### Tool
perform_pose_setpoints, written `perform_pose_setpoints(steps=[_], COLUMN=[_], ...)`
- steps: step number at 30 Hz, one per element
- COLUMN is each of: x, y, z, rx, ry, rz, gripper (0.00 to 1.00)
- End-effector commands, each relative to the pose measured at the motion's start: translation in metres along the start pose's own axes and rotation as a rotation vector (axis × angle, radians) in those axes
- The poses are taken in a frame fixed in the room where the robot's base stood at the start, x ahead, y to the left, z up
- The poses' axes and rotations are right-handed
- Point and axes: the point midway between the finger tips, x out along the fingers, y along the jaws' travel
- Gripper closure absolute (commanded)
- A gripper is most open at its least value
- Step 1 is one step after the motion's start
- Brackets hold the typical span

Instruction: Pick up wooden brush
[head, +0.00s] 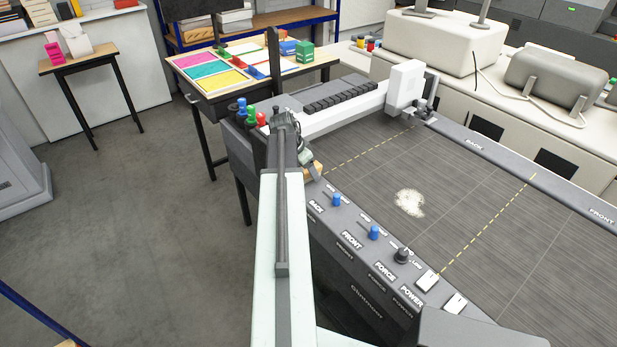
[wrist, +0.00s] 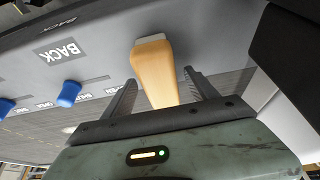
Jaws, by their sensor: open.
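The wooden brush (wrist: 153,68) shows in the wrist view as a tan wooden block with a pale grey end. It lies against the dark panel of the cutting table. My gripper (wrist: 160,80) is open, with one finger on each side of the brush. I cannot tell whether either finger touches it. The near end of the brush is hidden behind the gripper body. In the head view a small tan part of the brush (head: 314,169) shows beside my gripper (head: 306,160), at the panel's edge. My arm hides much of this area.
The cutting table (head: 450,195) has a control panel with blue knobs (head: 374,232) and a black knob (head: 402,256) in front. Blue, green and red pegs (head: 250,116) stand at its left corner. A table with coloured sheets (head: 215,72) stands behind. Floor at left is clear.

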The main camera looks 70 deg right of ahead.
Motion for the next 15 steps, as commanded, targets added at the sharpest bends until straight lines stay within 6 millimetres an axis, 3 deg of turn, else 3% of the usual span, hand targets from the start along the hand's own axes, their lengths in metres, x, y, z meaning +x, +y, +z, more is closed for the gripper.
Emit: perform_pose_setpoints(steps=[15], x=[0.0043], y=[0.0006], z=[0.0011], rx=[0.001], ry=[0.000], rz=[0.001], gripper=[0.33])
